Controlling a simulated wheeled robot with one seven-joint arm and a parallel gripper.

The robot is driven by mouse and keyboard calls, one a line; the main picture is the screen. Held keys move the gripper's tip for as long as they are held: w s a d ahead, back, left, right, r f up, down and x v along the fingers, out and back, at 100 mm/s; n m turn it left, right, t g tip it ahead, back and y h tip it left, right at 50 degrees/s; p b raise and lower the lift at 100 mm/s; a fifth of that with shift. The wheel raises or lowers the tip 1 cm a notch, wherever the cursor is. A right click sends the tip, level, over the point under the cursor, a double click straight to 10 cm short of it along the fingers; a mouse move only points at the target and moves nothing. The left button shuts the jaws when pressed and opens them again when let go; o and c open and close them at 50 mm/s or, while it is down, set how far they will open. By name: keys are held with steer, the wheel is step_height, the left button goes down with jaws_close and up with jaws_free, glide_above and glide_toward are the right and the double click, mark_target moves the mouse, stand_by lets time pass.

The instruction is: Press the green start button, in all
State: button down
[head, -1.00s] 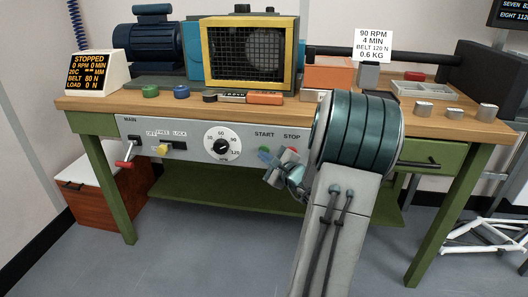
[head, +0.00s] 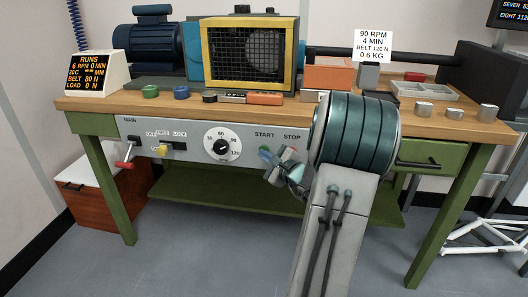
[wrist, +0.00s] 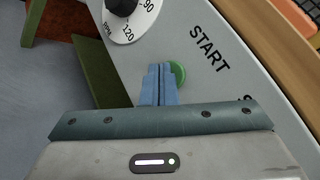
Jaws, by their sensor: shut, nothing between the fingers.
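The green start button (head: 264,149) is on the grey front panel under the word START, left of STOP. It also shows in the wrist view (wrist: 179,73), partly hidden behind my fingers. My gripper (wrist: 159,72) is shut and empty, with its blue fingertips at the button's left side in that view; they look touching or very close, I cannot tell which. In the head view my gripper (head: 271,158) is at the button, largely hidden by my arm. The display (head: 90,74) reads RUNS, 6 RPM, 0 MIN, belt 80 N, load 0 N.
A speed dial (head: 221,146), a yellow lever (head: 160,150) and a red-tipped main lever (head: 124,164) are left of the button. A yellow-framed guard (head: 250,55) stands on the bench above. A sign (head: 373,44) reads 90 RPM, 4 MIN, belt 120 N, 0.6 KG.

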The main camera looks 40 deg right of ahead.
stand_by(0.5)
steer(key=shift+s+a+b, duration=0.4)
steer(key=shift+s+a, duration=0.1)
steer(key=shift+a, duration=0.05)
steer(key=shift+s+a, duration=0.1)
steer(key=shift+s+a+b, duration=0.7)
steer(key=shift+s+a, duration=0.85)
steer(key=shift+a, duration=0.25)
